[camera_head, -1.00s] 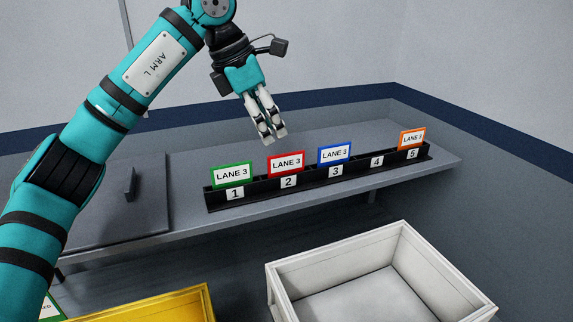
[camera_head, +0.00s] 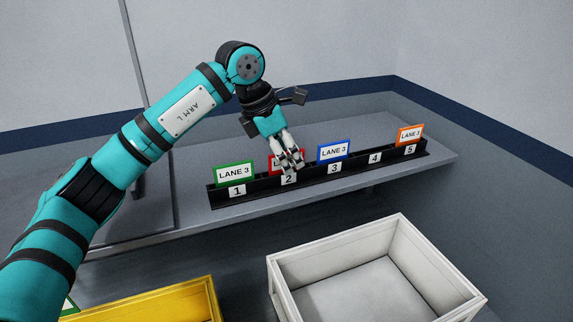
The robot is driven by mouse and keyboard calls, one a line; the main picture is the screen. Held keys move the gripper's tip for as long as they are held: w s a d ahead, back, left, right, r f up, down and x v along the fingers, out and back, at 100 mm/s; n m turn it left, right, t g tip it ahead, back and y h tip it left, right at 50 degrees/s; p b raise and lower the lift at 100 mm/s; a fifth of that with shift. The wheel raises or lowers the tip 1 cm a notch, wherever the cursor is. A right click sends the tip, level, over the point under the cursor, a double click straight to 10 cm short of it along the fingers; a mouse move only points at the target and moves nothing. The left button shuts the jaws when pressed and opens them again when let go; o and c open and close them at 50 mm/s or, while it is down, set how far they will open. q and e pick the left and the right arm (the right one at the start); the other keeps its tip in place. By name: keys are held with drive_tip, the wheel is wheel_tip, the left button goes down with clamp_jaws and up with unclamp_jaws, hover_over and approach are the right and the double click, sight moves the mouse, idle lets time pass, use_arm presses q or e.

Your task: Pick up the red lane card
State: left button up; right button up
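The red lane card (camera_head: 275,161) stands in the black rack (camera_head: 262,188) above the number 2 label. Its middle is hidden behind my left gripper (camera_head: 292,170), so only its edges and part of its lettering show. The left gripper points down with both fingertips over the front of the card and close to the number 2 label. The two fingers look a little apart, but I cannot tell whether they are around the card or only in front of it. My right gripper is not in view.
A green card (camera_head: 235,173) stands at 1, a blue card (camera_head: 333,151) at 3, and an orange card (camera_head: 410,136) at 5; slot 4 is empty. The rack rests on a grey table (camera_head: 345,185). Below are an empty white crate (camera_head: 440,262) and a yellow bin (camera_head: 185,292).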

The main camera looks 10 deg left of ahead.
use_arm(q)
clamp_jaws()
